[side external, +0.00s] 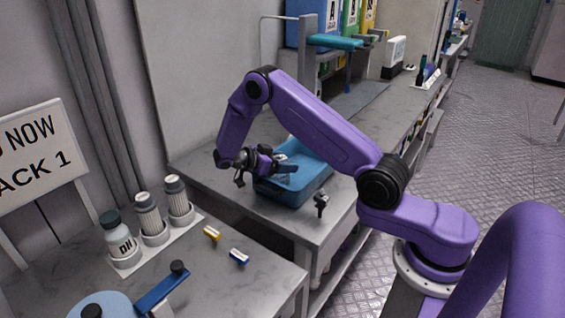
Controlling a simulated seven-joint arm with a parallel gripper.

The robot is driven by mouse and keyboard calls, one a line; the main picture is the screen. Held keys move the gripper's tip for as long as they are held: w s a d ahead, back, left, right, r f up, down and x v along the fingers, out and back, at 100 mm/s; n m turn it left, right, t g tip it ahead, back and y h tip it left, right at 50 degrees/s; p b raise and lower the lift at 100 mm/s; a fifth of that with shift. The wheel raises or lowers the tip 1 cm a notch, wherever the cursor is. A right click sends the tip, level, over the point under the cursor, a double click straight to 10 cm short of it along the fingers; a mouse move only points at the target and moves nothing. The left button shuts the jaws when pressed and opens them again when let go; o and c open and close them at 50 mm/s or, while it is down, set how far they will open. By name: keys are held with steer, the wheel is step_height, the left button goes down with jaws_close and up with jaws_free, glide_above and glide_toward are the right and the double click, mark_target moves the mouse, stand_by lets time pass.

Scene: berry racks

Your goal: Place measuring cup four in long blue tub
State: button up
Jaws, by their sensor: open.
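The long blue tub (318,190) stands on the grey bench in the middle of the side external view, partly hidden behind my arm. My gripper (241,181) is open at the tub's left end, close to its rim. I cannot tell whether it touches the tub. A small grey-blue shape (287,168) shows at the tub's near-left part, beside my gripper, too small to identify. I cannot pick out measuring cup four for certain in this view.
A white rack with three capped containers (150,219) stands on the front-left bench. A yellow piece (212,233) and a blue-white piece (239,256) lie near it. A small black fitting (320,203) stands by the tub. Bare bench lies left of the tub.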

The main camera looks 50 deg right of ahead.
steer(key=a+r+n+t+y, duration=0.1)
steer(key=a+r+n, duration=0.3)
steer(key=a, duration=0.4)
steer(key=a+r+n+t+y, duration=0.2)
steer(key=a+r+n, duration=0.25)
steer(key=a, duration=0.35)
steer(key=s+a+r+n+y, duration=0.1)
steer(key=s+n+y, duration=0.2)
steer(key=s+n, duration=0.5)
steer(key=s+a+r+n+t+y, duration=0.1)
steer(key=s+r+n+y, duration=0.1)
steer(key=s+n, duration=0.7)
steer(key=s+a+r+n+t+y, duration=0.1)
steer(key=s+a+n+y, duration=0.1)
steer(key=s+n+y, duration=0.3)
steer(key=s+n, duration=0.4)
steer(key=s, duration=0.5)
steer(key=shift+r, duration=0.3)
